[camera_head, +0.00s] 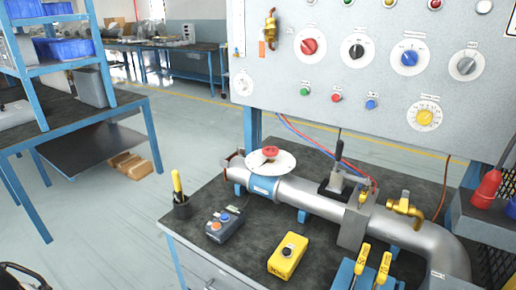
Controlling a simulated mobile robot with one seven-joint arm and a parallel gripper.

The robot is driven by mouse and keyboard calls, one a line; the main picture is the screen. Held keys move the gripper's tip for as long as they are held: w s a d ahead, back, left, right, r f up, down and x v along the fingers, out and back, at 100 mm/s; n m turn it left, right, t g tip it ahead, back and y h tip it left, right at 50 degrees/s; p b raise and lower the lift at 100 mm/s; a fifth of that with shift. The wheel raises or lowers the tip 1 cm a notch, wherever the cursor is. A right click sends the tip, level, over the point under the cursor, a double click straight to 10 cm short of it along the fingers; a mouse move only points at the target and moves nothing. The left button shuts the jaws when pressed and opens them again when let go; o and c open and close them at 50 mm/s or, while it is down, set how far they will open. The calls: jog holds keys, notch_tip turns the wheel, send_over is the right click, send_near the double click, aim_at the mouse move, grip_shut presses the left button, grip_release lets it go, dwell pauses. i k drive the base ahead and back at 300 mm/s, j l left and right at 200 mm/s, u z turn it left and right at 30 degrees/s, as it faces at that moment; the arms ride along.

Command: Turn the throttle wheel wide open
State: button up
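A red wheel or knob (270,151) sits above a round white plate (270,162) on top of the grey pipe (318,203), near the pipe's left end. It appears to be the throttle wheel. A blue band (263,186) wraps the pipe just below the plate. Small marks on the plate are too fine to read, so I cannot tell the wheel's setting. Nothing touches the wheel.
A grey control panel (310,107) with coloured knobs stands behind the bench. A cup with a yellow-handled tool (180,195), a grey button box (224,225) and a yellow button box (287,256) stand before the pipe. A brass valve (404,207) is farther right. Open floor lies left.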

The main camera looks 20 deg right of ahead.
aim_at(270, 152)
jog(key=i+j, duration=0.1)
jog(key=j, duration=0.3)
jog(key=i+j, duration=0.15)
jog(key=j, duration=0.25)
jog(key=i+j, duration=0.1)
jog(key=j, duration=0.25)
jog(key=z, duration=0.05)
